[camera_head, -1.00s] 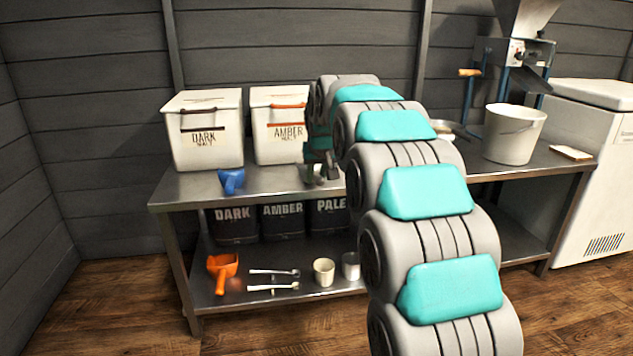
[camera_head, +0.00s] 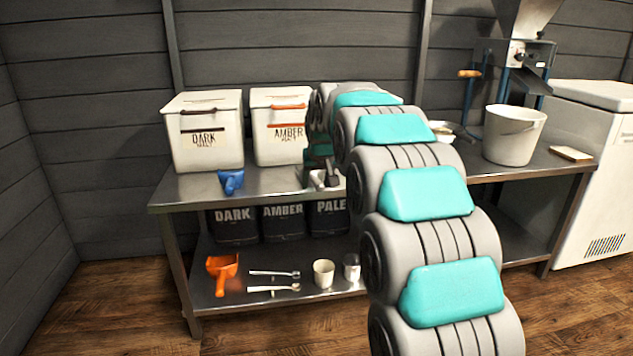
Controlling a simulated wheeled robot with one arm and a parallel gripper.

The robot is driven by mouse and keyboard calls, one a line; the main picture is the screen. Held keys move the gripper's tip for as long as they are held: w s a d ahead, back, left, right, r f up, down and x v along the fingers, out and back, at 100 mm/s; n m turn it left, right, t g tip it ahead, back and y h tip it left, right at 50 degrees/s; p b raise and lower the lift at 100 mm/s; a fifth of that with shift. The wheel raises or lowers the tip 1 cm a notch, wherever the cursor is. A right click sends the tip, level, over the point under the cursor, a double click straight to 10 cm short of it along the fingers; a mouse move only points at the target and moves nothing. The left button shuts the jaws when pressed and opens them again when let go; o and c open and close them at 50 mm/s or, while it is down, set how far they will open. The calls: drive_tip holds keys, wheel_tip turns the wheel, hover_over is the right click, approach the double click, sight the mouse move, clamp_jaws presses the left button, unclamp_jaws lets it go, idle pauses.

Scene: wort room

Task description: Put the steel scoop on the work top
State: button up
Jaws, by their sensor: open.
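The steel work top (camera_head: 275,185) runs along the back wall, with a long front edge. My arm reaches over it from the lower right. A small pale metallic thing, which looks like the steel scoop (camera_head: 320,181), shows right at the fingers, on or just above the work top. I cannot tell whether the fingers touch it. My arm hides the part of the work top to the right of it.
A blue scoop (camera_head: 231,181) lies left, before the dark malt tub (camera_head: 207,132) and amber malt tub (camera_head: 279,126). A white bucket (camera_head: 513,138) stands right. The lower shelf holds an orange scoop (camera_head: 222,270), two spoons, a beige cup (camera_head: 323,273) and a metal cup (camera_head: 352,266).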

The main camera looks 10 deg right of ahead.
drive_tip(key=p+v, duration=0.1)
drive_tip(key=v, duration=1.1)
drive_tip(key=s+f+g, duration=0.3)
drive_tip(key=s+f, duration=0.4)
drive_tip(key=s, duration=0.9)
drive_tip(key=s+f+g, duration=0.2)
drive_tip(key=s+f, duration=0.6)
drive_tip(key=s, duration=0.8)
drive_tip(key=s+f+g, duration=0.3)
drive_tip(key=s+f, duration=0.4)
drive_tip(key=s, duration=0.9)
drive_tip(key=shift+f+g, duration=0.15)
drive_tip(key=shift+g, duration=0.15)
